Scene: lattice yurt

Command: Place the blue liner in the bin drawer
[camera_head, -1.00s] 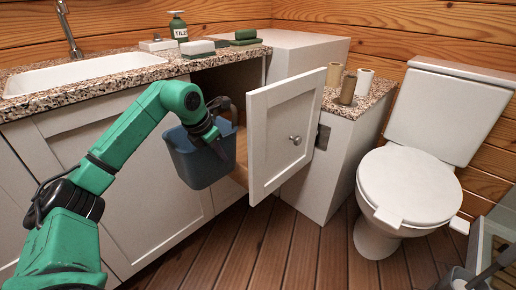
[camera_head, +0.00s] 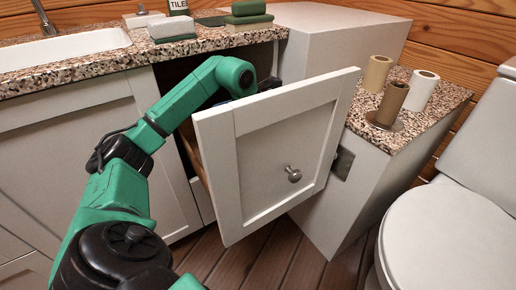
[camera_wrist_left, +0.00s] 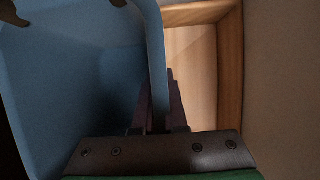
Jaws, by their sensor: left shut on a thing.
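The bin drawer (camera_head: 245,205) is pulled out from the cabinet, its white front with a round knob facing me. In the left wrist view its wooden side and pale floor (camera_wrist_left: 230,70) show to the right of the liner. My left gripper (camera_wrist_left: 156,105) is shut on the liner's wall at the rim. In the head view its arm reaches behind the drawer front, hiding the fingers. I cannot tell whether the liner rests on the drawer floor. My right gripper is not in view.
The speckled counter (camera_head: 80,65) with the sink (camera_head: 65,47) runs above the cabinet. Paper rolls (camera_head: 392,98) stand on the right-hand counter beside the toilet (camera_head: 445,235). Floor shows below the drawer.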

